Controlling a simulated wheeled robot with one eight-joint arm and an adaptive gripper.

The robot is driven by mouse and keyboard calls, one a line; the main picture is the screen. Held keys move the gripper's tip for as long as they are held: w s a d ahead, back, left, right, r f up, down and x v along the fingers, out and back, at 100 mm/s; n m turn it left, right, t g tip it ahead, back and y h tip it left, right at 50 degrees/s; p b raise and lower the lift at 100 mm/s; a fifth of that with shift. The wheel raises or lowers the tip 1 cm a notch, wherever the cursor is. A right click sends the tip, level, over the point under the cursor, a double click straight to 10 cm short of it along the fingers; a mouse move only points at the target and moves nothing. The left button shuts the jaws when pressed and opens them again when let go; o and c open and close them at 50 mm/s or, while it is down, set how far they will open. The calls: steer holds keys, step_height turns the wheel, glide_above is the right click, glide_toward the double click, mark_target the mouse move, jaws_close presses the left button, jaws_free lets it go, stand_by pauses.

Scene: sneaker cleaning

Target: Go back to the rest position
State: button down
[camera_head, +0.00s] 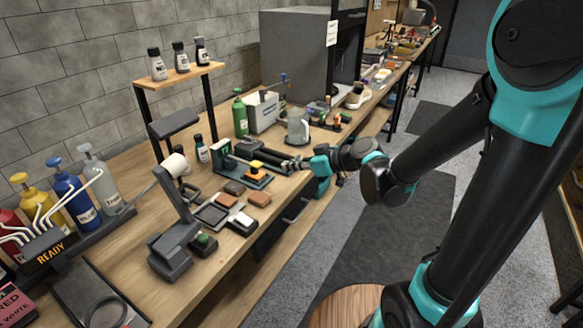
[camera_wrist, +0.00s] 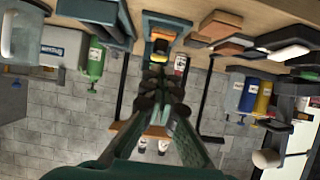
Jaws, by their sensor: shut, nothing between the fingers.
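My gripper (camera_head: 285,164) reaches left over the workbench, near its front edge. Its fingers are together and empty. In the wrist view, which is upside down, the fingers (camera_wrist: 160,78) meet at the middle of the picture. A teal tray (camera_head: 262,181) with a yellow-topped block (camera_head: 256,165) lies just left of the fingertips in the head view. The yellow block also shows just past the fingertips in the wrist view (camera_wrist: 161,46). I cannot tell the exact gap between them.
Brown and white blocks (camera_head: 259,199) and a dark lamp-like stand (camera_head: 172,250) are on the bench (camera_head: 222,267). A green bottle (camera_head: 240,117), white box (camera_head: 263,112) and grey pitcher (camera_head: 298,128) stand behind my gripper. Pump bottles (camera_head: 70,192) stand at left. The aisle floor (camera_head: 365,235) is clear.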

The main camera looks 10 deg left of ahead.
steer(key=s+d+f+m+h, duration=0.4)
steer(key=d, duration=0.6)
steer(key=s+d+f+m+h, duration=0.4)
steer(key=d+m, duration=0.1)
steer(key=d, duration=0.5)
steer(key=s+d+f+m+h, duration=0.3)
steer(key=d+f+m, duration=0.1)
steer(key=d, duration=0.6)
steer(key=shift+s+d+g+h, duration=0.3)
steer(key=shift+s+d+h, duration=0.1)
steer(key=shift+f, duration=0.1)
